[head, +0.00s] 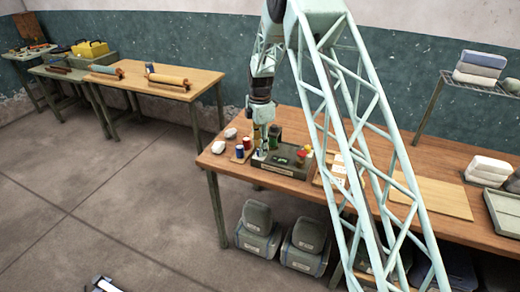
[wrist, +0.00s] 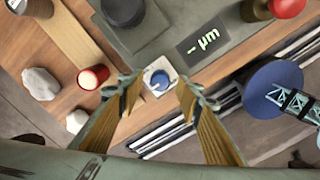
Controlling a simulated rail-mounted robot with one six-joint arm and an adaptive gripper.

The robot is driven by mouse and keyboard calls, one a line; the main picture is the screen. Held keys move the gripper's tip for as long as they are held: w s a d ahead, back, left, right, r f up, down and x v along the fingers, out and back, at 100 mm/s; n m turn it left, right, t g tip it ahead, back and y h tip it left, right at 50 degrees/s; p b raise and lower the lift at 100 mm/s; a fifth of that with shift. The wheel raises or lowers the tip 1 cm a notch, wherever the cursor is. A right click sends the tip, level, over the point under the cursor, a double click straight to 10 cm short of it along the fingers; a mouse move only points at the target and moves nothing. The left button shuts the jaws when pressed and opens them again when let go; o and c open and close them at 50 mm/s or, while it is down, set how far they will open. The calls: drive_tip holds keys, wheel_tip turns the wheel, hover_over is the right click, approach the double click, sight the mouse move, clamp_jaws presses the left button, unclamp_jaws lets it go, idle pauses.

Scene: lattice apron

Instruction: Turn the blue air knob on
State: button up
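The blue air knob (wrist: 160,80) is a small round knob on a white plate, near a corner of the grey instrument box, in the wrist view. The same box (head: 286,170) stands on the wooden bench in the head view. My gripper (wrist: 158,88) is open, with one finger to each side of the knob in the picture. I see clear gaps beside the knob; whether the fingertips are level with it I cannot tell. In the head view my gripper (head: 264,148) is over the left end of the box, and the knob cannot be made out.
The box also carries a dark round part (wrist: 122,10), a display (wrist: 203,42) and a red knob (wrist: 287,6). A red-topped spool (wrist: 93,77) and pale stones (wrist: 40,83) lie to the left. A bare wooden board (head: 430,196) lies farther right on the bench.

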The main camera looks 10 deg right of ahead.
wheel_tip(320, 180, up, 11)
idle(0.6)
idle(0.4)
drive_tip(key=s+r+m+t+b, duration=0.25)
drive_tip(key=s+r+m, duration=0.75)
drive_tip(key=s+r, duration=1.65)
drive_tip(key=s+r+m+b, duration=0.2)
drive_tip(key=s+m, duration=0.3)
drive_tip(key=s, duration=1.4)
drive_tip(key=s+f+m+b, duration=0.1)
drive_tip(key=s+f+m, duration=0.1)
drive_tip(key=s, duration=0.7)
drive_tip(key=s+f+m+t+b, duration=0.1)
drive_tip(key=s+f+m, duration=0.2)
drive_tip(key=s, duration=0.7)
